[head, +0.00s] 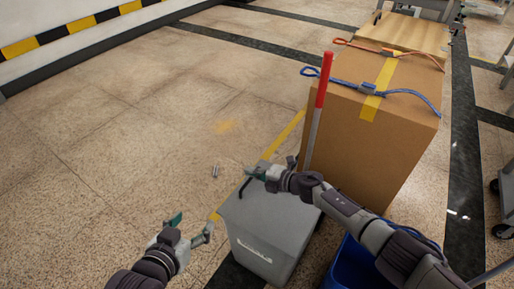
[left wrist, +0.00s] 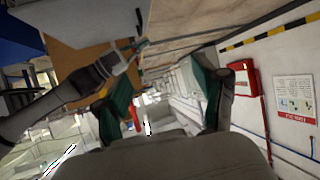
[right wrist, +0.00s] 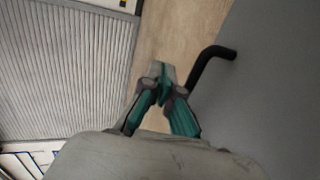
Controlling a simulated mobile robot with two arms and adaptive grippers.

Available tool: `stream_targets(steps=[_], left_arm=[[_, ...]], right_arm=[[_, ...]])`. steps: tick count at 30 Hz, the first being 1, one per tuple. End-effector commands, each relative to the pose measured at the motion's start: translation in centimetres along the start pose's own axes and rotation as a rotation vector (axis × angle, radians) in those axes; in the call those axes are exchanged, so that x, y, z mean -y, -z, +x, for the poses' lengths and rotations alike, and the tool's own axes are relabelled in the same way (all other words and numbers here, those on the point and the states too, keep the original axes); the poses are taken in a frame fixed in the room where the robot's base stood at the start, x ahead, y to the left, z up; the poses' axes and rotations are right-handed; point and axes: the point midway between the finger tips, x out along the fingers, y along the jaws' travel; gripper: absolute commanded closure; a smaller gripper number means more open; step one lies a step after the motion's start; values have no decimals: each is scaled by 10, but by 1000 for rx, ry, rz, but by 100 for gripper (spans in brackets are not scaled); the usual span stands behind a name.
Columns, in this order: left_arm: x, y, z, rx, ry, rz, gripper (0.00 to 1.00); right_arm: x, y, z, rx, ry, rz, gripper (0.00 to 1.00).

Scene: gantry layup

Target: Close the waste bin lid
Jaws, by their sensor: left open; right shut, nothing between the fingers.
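The grey waste bin (head: 262,258) stands on the floor at the lower middle of the head view. Its grey lid (head: 275,208) appears to lie flat across the top; I cannot tell whether a small gap is left. A black bent handle (head: 244,187) is at the lid's far left edge and also shows in the right wrist view (right wrist: 208,62). My right gripper (head: 254,171) is shut and empty, just beyond the lid's far edge, near the handle. My left gripper (head: 193,227) is open and empty, left of the bin.
A large cardboard box (head: 375,135) with blue and red cords stands behind the bin. A red-and-grey pole (head: 322,95) rises beside it. A blue container (head: 350,264) is right of the bin.

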Motion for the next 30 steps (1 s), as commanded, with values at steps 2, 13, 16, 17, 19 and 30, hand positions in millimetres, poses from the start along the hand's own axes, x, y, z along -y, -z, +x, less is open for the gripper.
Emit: stream_targets(steps=[2,13,16,17,19,30], left_arm=[[3,-15,-6,95,6,0,29],[13,-89,-52,541,31,-9,29],[15,-104,-72,663,38,-14,29],[16,-108,-78,698,40,-15,29],[17,-117,-93,778,44,-18,29],[16,-152,-58,813,36,-18,29]], right_arm=[[-6,-2,-4,1,0,0,100],[-24,-7,-16,3,0,0,100],[-35,-6,-23,2,0,-1,100],[-38,-6,-24,2,1,-2,100],[-44,-6,-28,2,1,-1,100],[-88,-6,-52,2,1,0,100]])
